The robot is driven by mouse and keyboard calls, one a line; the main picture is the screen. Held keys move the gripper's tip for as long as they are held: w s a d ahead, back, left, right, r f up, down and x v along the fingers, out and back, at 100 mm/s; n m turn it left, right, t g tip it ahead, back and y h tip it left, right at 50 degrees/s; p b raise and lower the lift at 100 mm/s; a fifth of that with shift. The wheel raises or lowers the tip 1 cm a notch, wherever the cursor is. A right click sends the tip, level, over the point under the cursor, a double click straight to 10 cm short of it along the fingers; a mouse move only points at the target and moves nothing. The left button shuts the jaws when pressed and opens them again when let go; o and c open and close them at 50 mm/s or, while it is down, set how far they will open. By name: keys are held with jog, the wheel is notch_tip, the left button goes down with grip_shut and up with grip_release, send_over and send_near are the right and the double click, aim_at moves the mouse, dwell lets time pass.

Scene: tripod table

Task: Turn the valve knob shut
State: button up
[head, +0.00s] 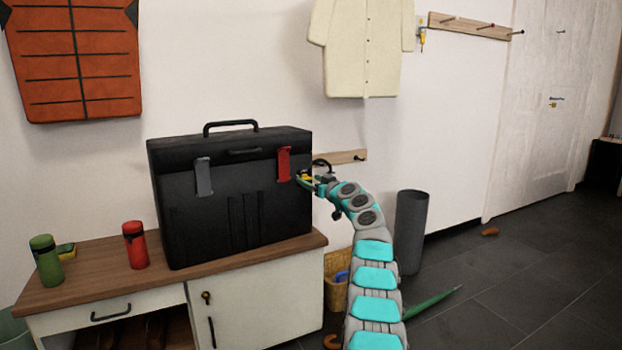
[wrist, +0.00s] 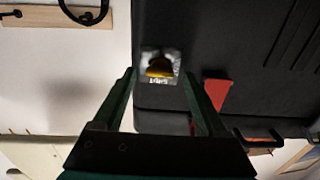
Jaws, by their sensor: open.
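My gripper (wrist: 160,76) is open, with one green finger on each side of the knob in the wrist view. The knob appears between the fingertips; I cannot tell whether they touch it. In the head view my gripper (head: 309,181) is beside the case's right side.
The case has a grey latch (head: 204,177) and a red latch (head: 284,164). A green bottle (head: 46,261) and a red bottle (head: 135,245) stand on the cabinet top (head: 85,285) to the left. A grey bin (head: 411,230) stands on the floor to the right.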

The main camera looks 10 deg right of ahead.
jog(key=shift+w, duration=0.2)
jog(key=shift+c, duration=0.3)
grip_shut()
dwell(0.4)
